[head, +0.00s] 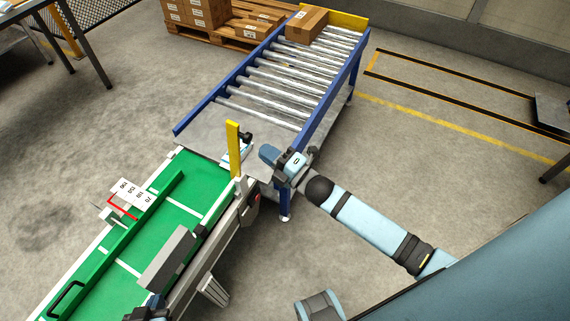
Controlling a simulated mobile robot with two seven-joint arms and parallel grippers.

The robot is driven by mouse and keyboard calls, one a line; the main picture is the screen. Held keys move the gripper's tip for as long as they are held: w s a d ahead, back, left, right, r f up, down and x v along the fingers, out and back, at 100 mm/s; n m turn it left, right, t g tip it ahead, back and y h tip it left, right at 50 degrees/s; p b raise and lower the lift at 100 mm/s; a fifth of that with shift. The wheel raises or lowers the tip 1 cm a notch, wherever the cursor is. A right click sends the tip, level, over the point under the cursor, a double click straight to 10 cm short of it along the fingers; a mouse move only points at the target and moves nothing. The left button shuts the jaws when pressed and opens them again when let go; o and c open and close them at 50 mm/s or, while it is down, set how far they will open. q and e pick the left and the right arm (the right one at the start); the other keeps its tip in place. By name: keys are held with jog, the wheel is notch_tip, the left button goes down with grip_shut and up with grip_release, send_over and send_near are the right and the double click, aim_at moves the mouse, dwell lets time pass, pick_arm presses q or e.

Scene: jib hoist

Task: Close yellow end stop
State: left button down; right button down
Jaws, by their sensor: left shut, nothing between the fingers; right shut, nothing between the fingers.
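The yellow end stop (233,146) is a narrow bar at the right corner of the green belt's far end. It appears to stand up from its mount, not lie across the belt (127,267). My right gripper (238,150) is shut and empty right beside the bar, on its right side; the bar partly covers it, and I cannot tell whether they touch. My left gripper (148,313) is shut and empty at the bottom edge, low over the belt's right side, and mostly cut off.
A roller table (345,82) with blue sides continues beyond the belt, carrying a cardboard box (306,25) at its far end. A grey block (166,257) sits by the belt's right rail. A number card (131,190) stands at left. Open floor lies on both sides.

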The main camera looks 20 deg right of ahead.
aim_at(250, 140)
jog(key=shift+x, duration=1.6)
